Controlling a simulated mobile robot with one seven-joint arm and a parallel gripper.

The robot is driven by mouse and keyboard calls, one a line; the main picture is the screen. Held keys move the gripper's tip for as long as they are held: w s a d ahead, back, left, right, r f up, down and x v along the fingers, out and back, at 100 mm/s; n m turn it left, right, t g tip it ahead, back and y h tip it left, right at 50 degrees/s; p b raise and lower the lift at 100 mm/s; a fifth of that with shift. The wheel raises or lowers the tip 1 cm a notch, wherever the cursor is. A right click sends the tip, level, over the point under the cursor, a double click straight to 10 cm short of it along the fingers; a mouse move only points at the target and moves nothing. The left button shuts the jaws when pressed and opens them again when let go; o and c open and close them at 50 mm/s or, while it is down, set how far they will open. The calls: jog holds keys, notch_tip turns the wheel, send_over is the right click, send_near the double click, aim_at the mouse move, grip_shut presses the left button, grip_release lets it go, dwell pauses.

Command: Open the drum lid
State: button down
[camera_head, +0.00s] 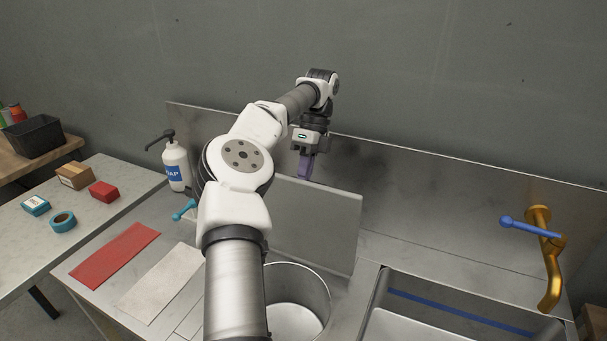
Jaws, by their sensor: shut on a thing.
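The drum (322,277) is an open round metal container set in the steel counter, with its pale inside in sight. The drum lid (325,222) is a flat grey panel that stands raised, nearly upright, behind the drum opening. My gripper (304,174), with purple fingers, is at the lid's upper edge and is shut on it. The exact grip point is small and partly hidden. My arm covers the lid's left part and the left side of the drum.
A sink (450,308) and a gold tap (551,270) with a blue lever (522,226) are on the right. A soap bottle (176,165), a teal handle (183,211), a red mat (116,255) and a pale mat (160,284) are left of my arm. A steel backsplash (410,190) stands behind.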

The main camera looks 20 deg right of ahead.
jog(key=shift+f, duration=0.45)
jog(key=c, duration=1.5)
grip_release()
jog(key=shift+w+d+f, duration=0.1)
jog(key=shift+w+f, duration=0.05)
jog(key=shift+w, duration=0.05)
jog(key=shift+o, duration=0.2)
jog(key=shift+s+r, duration=0.1)
jog(key=shift+r, duration=0.2)
